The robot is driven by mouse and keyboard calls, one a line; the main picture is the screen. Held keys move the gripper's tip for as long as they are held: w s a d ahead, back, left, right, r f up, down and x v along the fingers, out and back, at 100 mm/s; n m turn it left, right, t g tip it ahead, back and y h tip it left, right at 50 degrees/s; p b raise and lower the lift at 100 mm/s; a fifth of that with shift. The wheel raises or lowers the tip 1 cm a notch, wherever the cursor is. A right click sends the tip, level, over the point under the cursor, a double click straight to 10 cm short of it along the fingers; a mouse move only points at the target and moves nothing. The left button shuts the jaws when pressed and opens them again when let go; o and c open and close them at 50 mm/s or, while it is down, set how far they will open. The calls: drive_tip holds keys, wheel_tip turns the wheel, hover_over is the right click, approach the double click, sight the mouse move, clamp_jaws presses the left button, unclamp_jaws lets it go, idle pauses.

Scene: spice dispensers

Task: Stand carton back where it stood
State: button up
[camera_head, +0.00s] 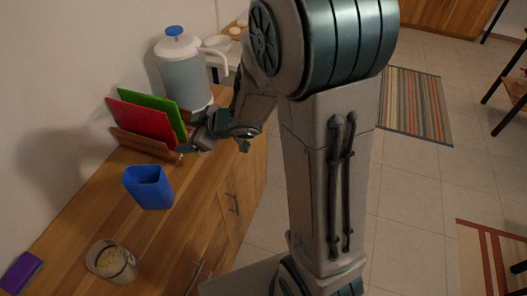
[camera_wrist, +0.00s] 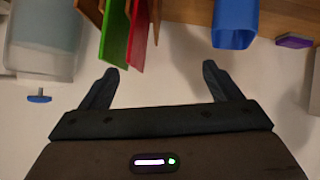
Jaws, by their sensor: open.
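I cannot make out a carton in either view. My gripper (camera_head: 222,128) is over the wooden counter (camera_head: 100,210), close to the right side of the cutting-board rack, and my arm hides part of that area. In the wrist view my gripper (camera_wrist: 162,70) is open, with nothing between its two fingers. The wrist picture appears upside down, with the counter at the top and the pale wall below.
Red (camera_head: 143,121) and green (camera_head: 160,108) boards stand in a wooden rack. A drink dispenser (camera_head: 185,78) with a blue knob stands behind. Bare counter lies between these.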

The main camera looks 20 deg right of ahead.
drive_tip(key=s+d+r+m+h, duration=0.3)
drive_tip(key=d+r+m+h, duration=0.15)
drive_tip(key=d, duration=0.25)
drive_tip(key=s+d+r+m+h, duration=0.25)
drive_tip(key=d+r+h, duration=0.2)
drive_tip(key=d, duration=0.35)
drive_tip(key=s+a+m+g+y, duration=0.1)
drive_tip(key=s+m+g, duration=0.3)
drive_tip(key=s, duration=1.2)
drive_tip(key=shift+a+r+m, duration=0.15)
drive_tip(key=shift+r+m, duration=0.05)
drive_tip(key=shift+m, duration=0.2)
